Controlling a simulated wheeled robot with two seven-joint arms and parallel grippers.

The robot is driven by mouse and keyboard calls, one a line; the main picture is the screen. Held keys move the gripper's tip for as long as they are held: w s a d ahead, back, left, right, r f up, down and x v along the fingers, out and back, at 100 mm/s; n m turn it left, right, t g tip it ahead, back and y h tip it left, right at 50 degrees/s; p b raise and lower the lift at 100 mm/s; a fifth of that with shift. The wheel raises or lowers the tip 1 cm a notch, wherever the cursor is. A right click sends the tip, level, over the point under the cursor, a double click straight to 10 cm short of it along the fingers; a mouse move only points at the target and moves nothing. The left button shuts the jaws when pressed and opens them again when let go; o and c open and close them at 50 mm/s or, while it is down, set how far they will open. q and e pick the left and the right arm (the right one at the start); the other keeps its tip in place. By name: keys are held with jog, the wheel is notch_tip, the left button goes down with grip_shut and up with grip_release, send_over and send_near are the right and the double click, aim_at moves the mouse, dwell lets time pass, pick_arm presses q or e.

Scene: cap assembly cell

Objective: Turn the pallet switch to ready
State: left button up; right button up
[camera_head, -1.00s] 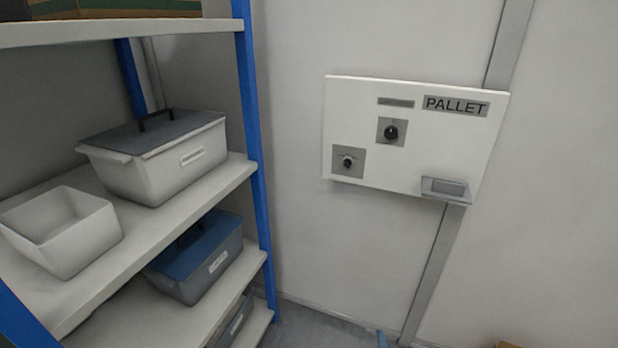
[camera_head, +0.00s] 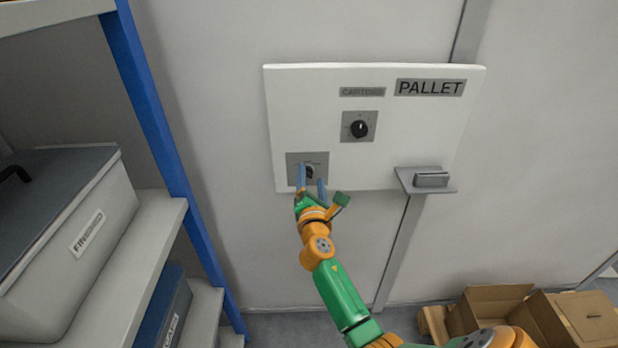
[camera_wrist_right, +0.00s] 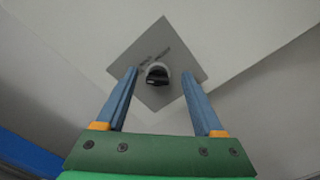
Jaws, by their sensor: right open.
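The white panel (camera_head: 420,130) labelled PALLET (camera_head: 430,88) hangs on the wall. Its upper black rotary switch (camera_head: 359,128) sits on a grey plate in the middle. A lower-left switch (camera_head: 309,172) on another grey plate is partly covered by my right gripper (camera_head: 312,184). In the right wrist view this lower switch is a dark knob (camera_wrist_right: 157,75) on a tilted grey plate, ahead of and between the two blue fingers (camera_wrist_right: 161,92). The fingers are open and apart from the knob on both sides. Which setting the knob shows is too small to read. My left gripper is not in view.
A small grey ledge (camera_head: 427,181) juts out at the panel's lower right. A shelf rack with a blue post (camera_head: 150,110) and a lidded grey bin (camera_head: 75,240) stands close at left. Open cardboard boxes (camera_head: 490,310) are on the floor at lower right.

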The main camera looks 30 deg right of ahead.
jog(key=shift+w+f, duration=0.15)
jog(key=shift+w, duration=0.35)
jog(key=shift+w+f, duration=0.15)
jog(key=shift+w, duration=0.1)
jog(key=shift+c, duration=0.2)
jog(key=shift+s, duration=0.15)
grip_shut()
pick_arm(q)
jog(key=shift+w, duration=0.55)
